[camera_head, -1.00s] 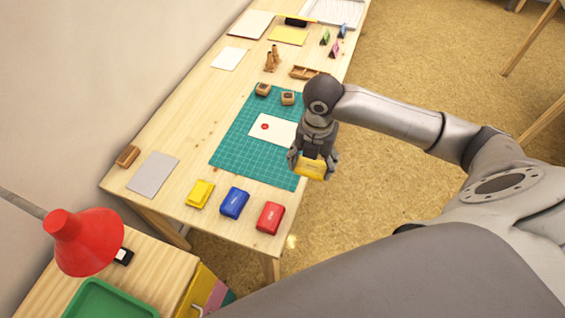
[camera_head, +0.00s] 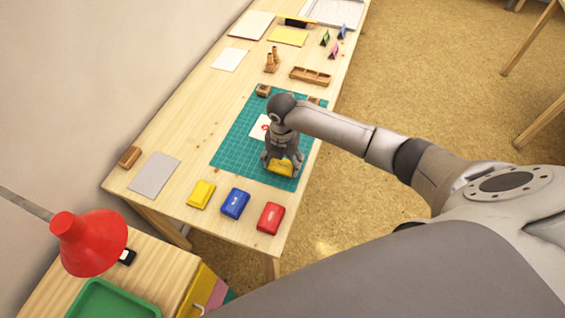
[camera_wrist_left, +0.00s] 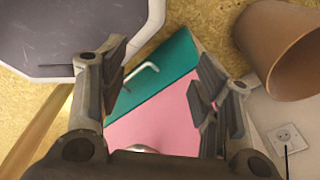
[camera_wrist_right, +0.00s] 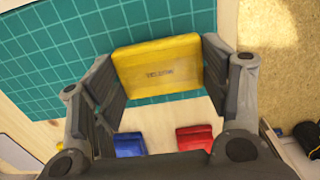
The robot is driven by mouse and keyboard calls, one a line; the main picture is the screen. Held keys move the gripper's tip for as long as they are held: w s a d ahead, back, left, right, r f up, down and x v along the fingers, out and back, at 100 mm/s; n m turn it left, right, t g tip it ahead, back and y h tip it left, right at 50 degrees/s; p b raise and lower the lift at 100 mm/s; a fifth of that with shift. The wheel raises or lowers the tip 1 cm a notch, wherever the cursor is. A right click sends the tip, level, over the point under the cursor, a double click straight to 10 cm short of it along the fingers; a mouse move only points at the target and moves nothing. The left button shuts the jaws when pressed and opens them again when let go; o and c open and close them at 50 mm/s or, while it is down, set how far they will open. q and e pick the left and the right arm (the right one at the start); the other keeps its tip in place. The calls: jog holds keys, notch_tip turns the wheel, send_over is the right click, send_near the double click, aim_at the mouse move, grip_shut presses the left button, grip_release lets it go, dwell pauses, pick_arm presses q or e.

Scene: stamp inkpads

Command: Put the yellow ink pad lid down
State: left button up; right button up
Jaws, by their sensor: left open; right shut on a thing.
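The yellow ink pad lid (camera_head: 281,168) is held in my right gripper (camera_head: 279,163) above the front part of the green cutting mat (camera_head: 232,150). In the right wrist view the lid (camera_wrist_right: 158,68) sits between both fingers of the right gripper (camera_wrist_right: 160,80). Whether it touches the mat I cannot tell. The yellow ink pad (camera_head: 201,194) stands on the table's near end, left of the blue ink pad (camera_head: 235,204) and the red ink pad (camera_head: 270,218). My left gripper (camera_wrist_left: 160,95) is open and empty in the left wrist view; it is not in the head view.
A white card (camera_head: 257,127) with a red mark lies on the mat, partly hidden by my arm. Wooden stamps (camera_head: 263,90) stand at the mat's far edge. A grey sheet (camera_head: 153,175) lies at left. Bare table lies between mat and ink pads.

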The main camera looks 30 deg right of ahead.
aim_at(283, 165)
jog(key=shift+f, duration=0.55)
jog(key=o, duration=0.8)
jog(key=shift+f, duration=0.15)
jog(key=shift+c, duration=0.2)
jog(key=shift+r, duration=0.3)
notch_tip(283, 165, up, 12)
jog(key=shift+b, duration=0.35)
jog(key=shift+s+f, duration=0.1)
jog(key=shift+f, duration=0.1)
